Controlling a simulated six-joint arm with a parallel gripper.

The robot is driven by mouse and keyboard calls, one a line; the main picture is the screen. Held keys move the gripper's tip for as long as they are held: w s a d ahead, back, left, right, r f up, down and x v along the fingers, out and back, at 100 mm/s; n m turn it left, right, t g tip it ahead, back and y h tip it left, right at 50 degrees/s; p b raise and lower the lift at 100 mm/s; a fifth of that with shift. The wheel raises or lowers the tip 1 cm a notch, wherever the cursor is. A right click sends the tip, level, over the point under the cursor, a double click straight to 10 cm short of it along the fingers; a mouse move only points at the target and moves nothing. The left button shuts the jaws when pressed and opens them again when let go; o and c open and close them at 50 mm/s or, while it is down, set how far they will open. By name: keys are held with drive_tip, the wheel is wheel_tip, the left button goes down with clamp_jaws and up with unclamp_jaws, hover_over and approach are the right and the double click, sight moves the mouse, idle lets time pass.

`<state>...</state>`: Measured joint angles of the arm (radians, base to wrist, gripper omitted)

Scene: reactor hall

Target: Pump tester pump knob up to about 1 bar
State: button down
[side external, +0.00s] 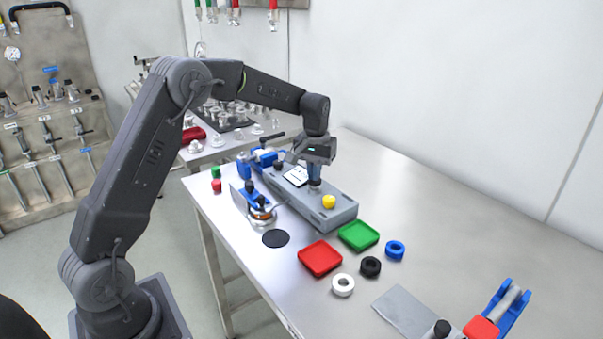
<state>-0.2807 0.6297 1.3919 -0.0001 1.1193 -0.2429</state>
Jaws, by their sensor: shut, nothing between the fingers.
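The tester appears to be the long grey box (345,215) on the steel table. It has a white display panel (295,176), a black knob (278,165) at its far end and a yellow knob (329,201) toward its near end. I cannot tell for sure which part is the pump knob. My gripper (315,183) points down at the box between the display and the yellow knob. It is shut with nothing held. Its fingertips are small, and any part under them is hidden. The display reading is too small to make out.
A round brass-coloured fitting (262,215) stands left of the box, by a black disc (276,238). A red tray (320,258), a green tray (358,236) and blue, black and white rings lie in front.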

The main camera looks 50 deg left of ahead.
drive_tip(key=shift+f, duration=0.3)
drive_tip(key=shift+r, duration=0.1)
drive_tip(key=shift+r, duration=2.55)
drive_tip(key=shift+f, duration=0.15)
drive_tip(key=shift+f, duration=0.75)
drive_tip(key=shift+f, duration=0.35)
drive_tip(key=shift+f, duration=1.3)
drive_tip(key=shift+r, duration=2.55)
